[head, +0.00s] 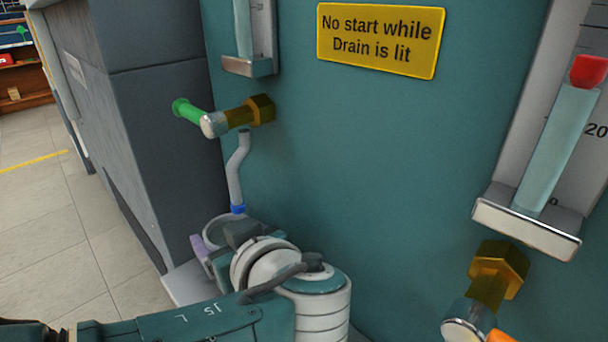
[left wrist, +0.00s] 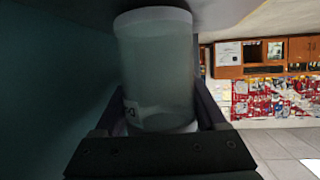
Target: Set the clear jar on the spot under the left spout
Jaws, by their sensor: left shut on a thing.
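The clear jar (left wrist: 158,70) stands between the fingers of my left gripper (head: 217,250), which is shut on it. In the head view only part of the jar's round rim (head: 212,232) shows, behind my wrist. The left spout (head: 235,175) is a bent grey tube with a blue ring at its lower end. That end appears right at or just above the jar's mouth; the exact gap cannot be told. The spot under the spout is hidden by the jar and my arm. My right gripper is not in view.
A light grey ledge (head: 183,285) shows beside my wrist. Above the spout is a brass valve (head: 240,115) with a green handle (head: 188,110). Another brass valve (head: 490,275) is at the lower right. A yellow sign (head: 380,38) is on the teal panel (head: 350,160).

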